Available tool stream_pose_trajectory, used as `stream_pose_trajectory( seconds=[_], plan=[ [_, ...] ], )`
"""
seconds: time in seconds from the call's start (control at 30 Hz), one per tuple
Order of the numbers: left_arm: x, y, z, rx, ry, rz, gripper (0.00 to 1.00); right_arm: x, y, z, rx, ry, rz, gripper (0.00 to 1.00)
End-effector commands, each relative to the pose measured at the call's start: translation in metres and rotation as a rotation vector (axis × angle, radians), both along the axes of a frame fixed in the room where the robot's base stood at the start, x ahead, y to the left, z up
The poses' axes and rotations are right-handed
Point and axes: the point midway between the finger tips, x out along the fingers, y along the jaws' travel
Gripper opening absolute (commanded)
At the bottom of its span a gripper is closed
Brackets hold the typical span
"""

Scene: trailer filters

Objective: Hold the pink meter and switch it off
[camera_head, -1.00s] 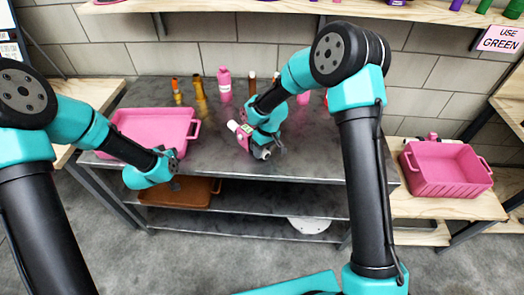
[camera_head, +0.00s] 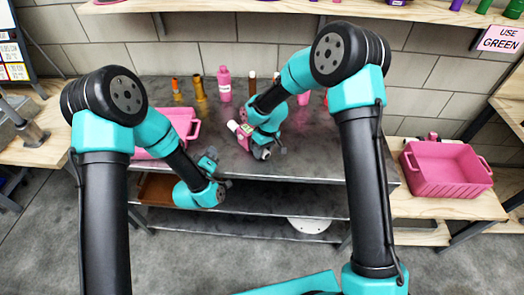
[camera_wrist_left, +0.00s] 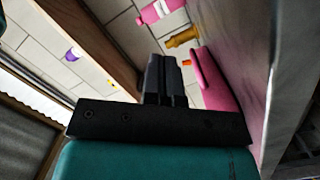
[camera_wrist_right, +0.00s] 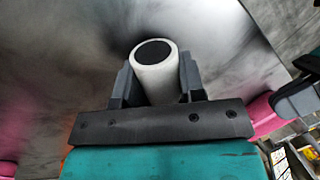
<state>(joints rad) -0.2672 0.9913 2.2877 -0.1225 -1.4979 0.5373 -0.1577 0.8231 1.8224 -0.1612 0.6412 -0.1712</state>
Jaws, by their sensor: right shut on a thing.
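The pink meter (camera_head: 243,138) with a white end is held over the dark metal table by my right gripper (camera_head: 262,150). In the right wrist view its white cylindrical end (camera_wrist_right: 155,75), with a dark round face, stands between the two fingers; the rest of the meter is hidden there. The meter's switch cannot be made out. My left gripper (camera_head: 222,174) is at the table's front edge, left of and below the meter in the head view, apart from it. In the left wrist view its fingers (camera_wrist_left: 164,75) are together with nothing between them.
A pink tray (camera_head: 187,115) sits on the table behind my left arm. Several bottles, including a pink one (camera_head: 224,87), stand along the table's back. A brown tray (camera_head: 158,190) is on the shelf below. A pink bin (camera_head: 448,172) stands on the wooden bench at right.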

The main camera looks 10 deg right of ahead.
Motion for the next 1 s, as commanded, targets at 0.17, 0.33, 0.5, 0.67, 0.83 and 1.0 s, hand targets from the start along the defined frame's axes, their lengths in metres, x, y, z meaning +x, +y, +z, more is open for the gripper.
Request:
stream_pose_trajectory(
  seconds=[0.17, 0.33, 0.5, 0.67, 0.83, 1.0],
  plan=[
    [0.000, 0.000, 0.000, 0.000, 0.000, 0.000, 0.00, 0.000, 0.000, 0.000, 0.000, -0.001, 0.000, 0.03],
    [0.001, -0.001, 0.000, 0.001, 0.000, 0.001, 0.00, 0.000, 0.000, 0.000, 0.000, -0.001, 0.000, 0.03],
    [0.004, -0.007, 0.000, 0.002, -0.001, 0.000, 0.00, 0.000, 0.000, 0.000, 0.000, -0.001, 0.000, 0.03],
    [0.011, -0.021, 0.000, 0.002, -0.001, -0.002, 0.00, 0.000, 0.000, 0.000, 0.000, -0.001, 0.000, 0.03],
    [0.020, -0.038, 0.000, 0.001, -0.002, -0.002, 0.00, 0.000, 0.000, 0.000, 0.000, -0.001, 0.000, 0.03],
    [0.029, -0.056, 0.000, 0.002, -0.001, -0.002, 0.00, 0.000, 0.000, 0.000, 0.000, -0.001, 0.000, 0.03]
  ],
)
